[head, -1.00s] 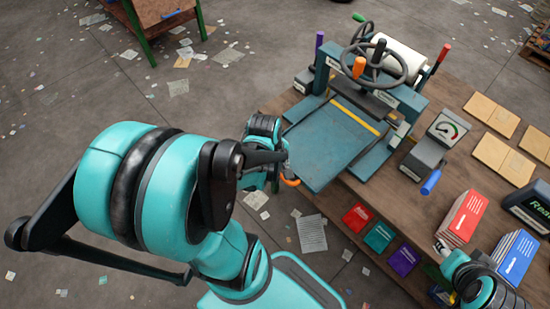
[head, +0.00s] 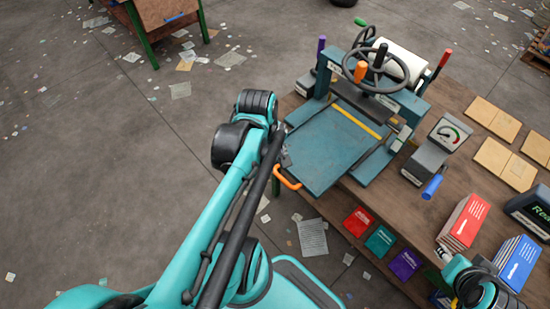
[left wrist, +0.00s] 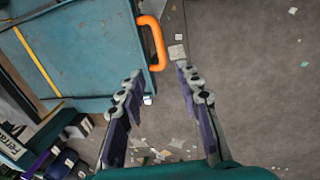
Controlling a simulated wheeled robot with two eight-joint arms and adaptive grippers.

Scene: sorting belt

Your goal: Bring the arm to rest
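My left arm (head: 218,225) reaches up from the bottom edge in the head view, its wrist (head: 255,105) beside the left edge of a blue machine bed (head: 325,150). In that view the wrist and forearm largely hide the left gripper. In the left wrist view my left gripper (left wrist: 158,72) has its fingers spread apart with nothing between them. An orange handle (left wrist: 152,42) on the bed's edge lies just beyond the fingertips, apart from them. It also shows in the head view (head: 288,178). My right arm's end (head: 470,282) is at the lower right; its fingers are not clear.
A press with a handwheel (head: 376,62) stands on the wooden table (head: 452,100). A gauge box (head: 430,150), a red stack (head: 463,222) and a blue stack (head: 515,262) stand to the right. The floor at left is open, with scattered papers.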

